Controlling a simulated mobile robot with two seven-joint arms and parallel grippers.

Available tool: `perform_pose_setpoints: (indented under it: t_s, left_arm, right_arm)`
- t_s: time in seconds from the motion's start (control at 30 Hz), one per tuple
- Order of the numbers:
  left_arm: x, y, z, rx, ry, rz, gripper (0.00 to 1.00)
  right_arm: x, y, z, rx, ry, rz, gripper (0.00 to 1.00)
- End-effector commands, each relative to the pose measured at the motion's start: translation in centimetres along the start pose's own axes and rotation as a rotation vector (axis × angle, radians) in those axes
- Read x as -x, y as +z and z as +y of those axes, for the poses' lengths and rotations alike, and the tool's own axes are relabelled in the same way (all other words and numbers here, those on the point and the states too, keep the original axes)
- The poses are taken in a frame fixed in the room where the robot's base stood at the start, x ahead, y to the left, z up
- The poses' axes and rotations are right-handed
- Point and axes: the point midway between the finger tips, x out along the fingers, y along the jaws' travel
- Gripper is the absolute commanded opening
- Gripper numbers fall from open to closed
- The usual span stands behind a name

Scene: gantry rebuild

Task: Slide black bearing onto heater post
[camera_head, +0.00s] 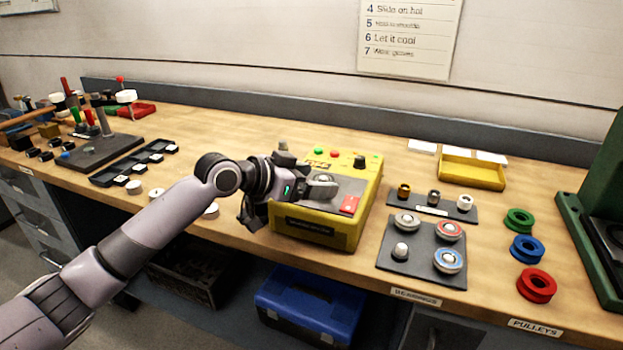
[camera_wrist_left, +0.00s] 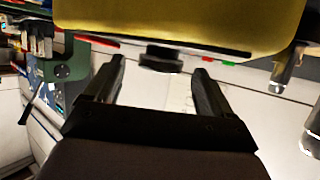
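The yellow heater (camera_head: 352,222) stands mid-bench. My left gripper (camera_head: 308,188) is at the left of this piece. In the left wrist view its fingers (camera_wrist_left: 158,72) are apart with nothing touching them. Beyond them shows a black disc (camera_wrist_left: 160,58), probably the heater's knob, below the heater's yellow body (camera_wrist_left: 180,22). I cannot clearly pick out the black bearing. My right gripper is not in view.
Right of the heater, a dark mat (camera_head: 425,273) holds silver, red and blue bearings and a bare-looking peg (camera_head: 401,251). Behind it are small collars on a strip (camera_head: 446,211) and a yellow tray (camera_head: 470,178). Green, blue and red pulleys (camera_head: 537,285) lie near a green press (camera_head: 597,180).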

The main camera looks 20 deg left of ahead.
Motion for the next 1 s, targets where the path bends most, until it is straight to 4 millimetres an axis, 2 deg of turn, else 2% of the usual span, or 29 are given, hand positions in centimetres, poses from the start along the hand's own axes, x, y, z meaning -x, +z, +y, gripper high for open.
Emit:
perform_pose_setpoints:
  t_s: [0.33, 0.8, 1.0]
  left_arm:
    - [0.5, 0.1, 0.0, -0.001, 0.0, -0.002, 0.83]
    - [6.4, 0.1, -0.1, -0.001, -0.001, -0.001, 0.83]
    - [7.2, 0.1, 0.0, 0.0, 0.0, -0.001, 0.83]
  right_arm:
    - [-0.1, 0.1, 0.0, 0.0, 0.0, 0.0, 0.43]
    - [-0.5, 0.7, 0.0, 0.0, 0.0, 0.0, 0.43]
    - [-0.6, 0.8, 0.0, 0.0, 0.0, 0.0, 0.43]
